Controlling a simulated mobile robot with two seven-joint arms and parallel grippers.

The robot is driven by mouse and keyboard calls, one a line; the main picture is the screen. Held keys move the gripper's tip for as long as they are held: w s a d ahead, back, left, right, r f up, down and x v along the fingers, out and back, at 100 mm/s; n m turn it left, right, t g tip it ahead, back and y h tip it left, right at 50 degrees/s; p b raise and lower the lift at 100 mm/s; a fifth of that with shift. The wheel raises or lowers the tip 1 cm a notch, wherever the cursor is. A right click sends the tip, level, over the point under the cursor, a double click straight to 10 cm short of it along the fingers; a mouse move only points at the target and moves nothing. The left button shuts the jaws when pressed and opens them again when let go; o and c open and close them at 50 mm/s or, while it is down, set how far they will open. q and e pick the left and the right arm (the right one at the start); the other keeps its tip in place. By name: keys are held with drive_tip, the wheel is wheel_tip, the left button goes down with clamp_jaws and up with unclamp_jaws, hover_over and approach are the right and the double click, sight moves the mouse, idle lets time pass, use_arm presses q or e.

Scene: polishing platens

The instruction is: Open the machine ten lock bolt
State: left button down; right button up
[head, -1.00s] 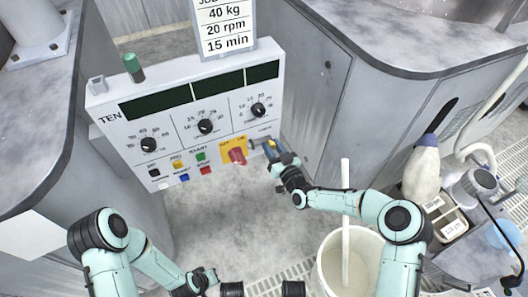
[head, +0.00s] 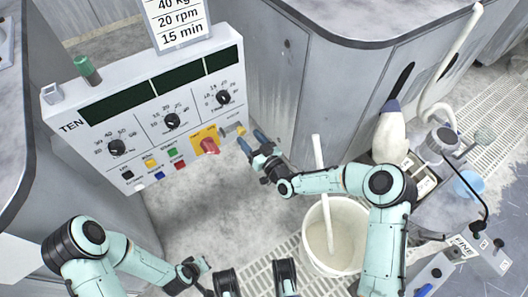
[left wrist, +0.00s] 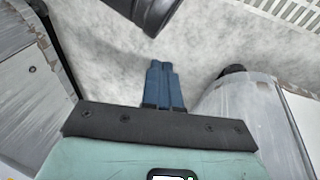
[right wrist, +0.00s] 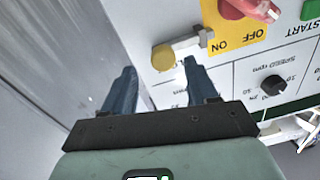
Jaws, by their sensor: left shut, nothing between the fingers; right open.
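The machine labelled TEN has a white control panel (head: 140,108). Its lock bolt (head: 233,129) is a small grey bar with a yellow knob, right of the red switch (head: 209,145) on its yellow plate. In the right wrist view the bolt (right wrist: 186,43) runs from the plate edge to the yellow knob (right wrist: 163,57). My right gripper (head: 252,143) is open, its blue fingers just off the panel. In the right wrist view the knob shows between and beyond the fingertips (right wrist: 159,66), apparently untouched. My left gripper (left wrist: 161,65) is shut and empty over the floor.
A white bucket (head: 318,262) with an upright stick stands under my right arm. A grey cabinet (head: 270,90) is right of the panel. A bottle (head: 389,140) and small containers sit at the right. Floor below the panel is clear.

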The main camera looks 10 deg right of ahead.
use_arm(q)
drive_tip(key=shift+g, duration=0.6)
drive_tip(key=s, duration=0.1)
drive_tip(key=s+d+r+p, duration=0.1)
drive_tip(key=s, duration=0.1)
drive_tip(key=shift+s+d+r, duration=0.15)
drive_tip(key=shift+d+r, duration=0.15)
drive_tip(key=shift+r, duration=0.05)
use_arm(e)
drive_tip(key=v, duration=0.9)
drive_tip(key=shift+s+d, duration=0.15)
